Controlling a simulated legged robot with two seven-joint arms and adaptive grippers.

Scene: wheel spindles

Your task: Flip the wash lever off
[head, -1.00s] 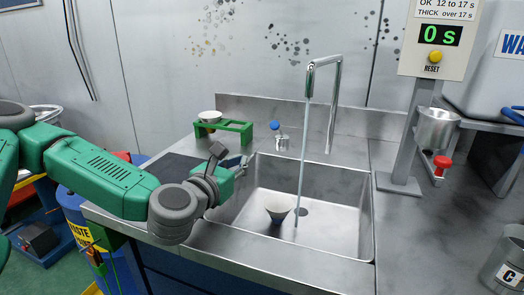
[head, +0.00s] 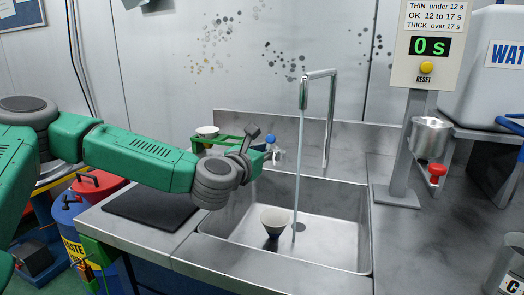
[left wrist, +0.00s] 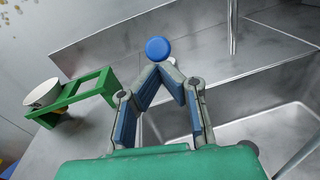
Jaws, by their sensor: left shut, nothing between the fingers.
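The wash lever has a round blue knob (head: 270,139) and stands behind the sink's back left corner. In the left wrist view the knob (left wrist: 157,49) is just beyond my fingertips. My left gripper (left wrist: 159,68) is shut and empty, its fingertips meeting in front of the knob and partly hiding the lever below it. I cannot tell whether they touch. In the head view my left gripper (head: 268,153) reaches over the sink's left back edge to the lever. Water runs from the tall tap (head: 318,76) into the sink (head: 335,235). My right gripper is out of view.
A small cup (head: 273,222) stands in the sink beside the stream. A green stand (left wrist: 85,95) with a white bowl (left wrist: 41,93) is left of the gripper. A timer (head: 430,46) reading 0 s and a metal cup with a red knob (head: 437,170) are at the right.

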